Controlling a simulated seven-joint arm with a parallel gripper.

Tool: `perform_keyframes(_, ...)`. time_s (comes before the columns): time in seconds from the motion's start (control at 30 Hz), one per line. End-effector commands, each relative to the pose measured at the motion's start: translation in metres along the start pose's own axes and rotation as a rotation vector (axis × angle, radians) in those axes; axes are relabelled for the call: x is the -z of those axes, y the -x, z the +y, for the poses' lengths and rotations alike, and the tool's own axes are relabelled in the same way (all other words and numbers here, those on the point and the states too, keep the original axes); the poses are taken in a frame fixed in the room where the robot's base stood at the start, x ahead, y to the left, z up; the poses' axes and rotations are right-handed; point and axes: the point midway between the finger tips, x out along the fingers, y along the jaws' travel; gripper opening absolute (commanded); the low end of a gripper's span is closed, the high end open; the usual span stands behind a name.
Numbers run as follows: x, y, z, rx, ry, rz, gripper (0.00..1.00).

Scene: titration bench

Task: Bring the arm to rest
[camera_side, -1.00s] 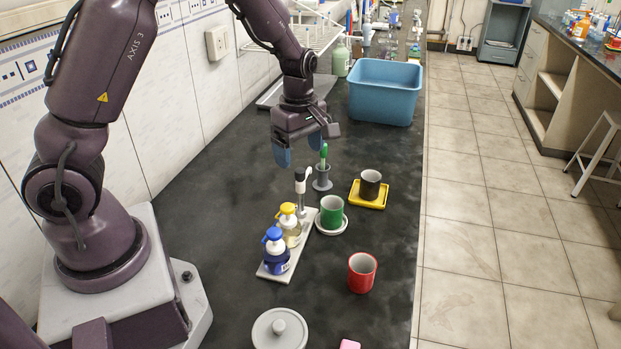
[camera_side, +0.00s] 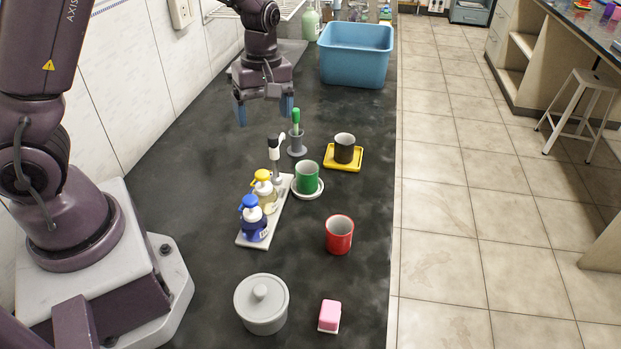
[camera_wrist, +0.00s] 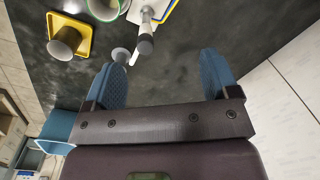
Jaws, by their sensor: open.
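My gripper (camera_side: 264,108) is open and empty, its blue fingers pointing down above the dark bench. It is behind and a little left of a grey holder (camera_side: 297,144) with a green-topped stick (camera_side: 296,119) in it. In the wrist view the two blue fingers of my gripper (camera_wrist: 168,72) are spread apart with only bare bench between them. My arm reaches in from the left, and its upper part is cut off by the top edge of the side view.
A blue tub (camera_side: 356,70) stands behind right. A dark cup (camera_side: 344,148) sits on a yellow saucer (camera_side: 335,166). A green cup (camera_side: 308,176), red cup (camera_side: 339,236), pump bottles (camera_side: 254,222), lidded grey pot (camera_side: 262,308) and pink block (camera_side: 329,315) stand nearer. The left bench is clear.

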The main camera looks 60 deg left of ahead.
Motion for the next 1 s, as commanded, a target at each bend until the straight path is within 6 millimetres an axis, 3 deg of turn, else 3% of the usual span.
perform_keyframes(0.33, -0.061, 0.060, -0.048, -0.115, -0.742, -0.023, 0.81)
perform_keyframes(0.6, -0.102, 0.115, -0.105, -0.254, -1.289, 0.169, 0.81)
perform_keyframes(0.8, -0.116, 0.140, -0.137, -0.326, -1.427, 0.358, 0.81)
perform_keyframes(1.0, -0.120, 0.157, -0.146, -0.385, -1.426, 0.453, 0.81)
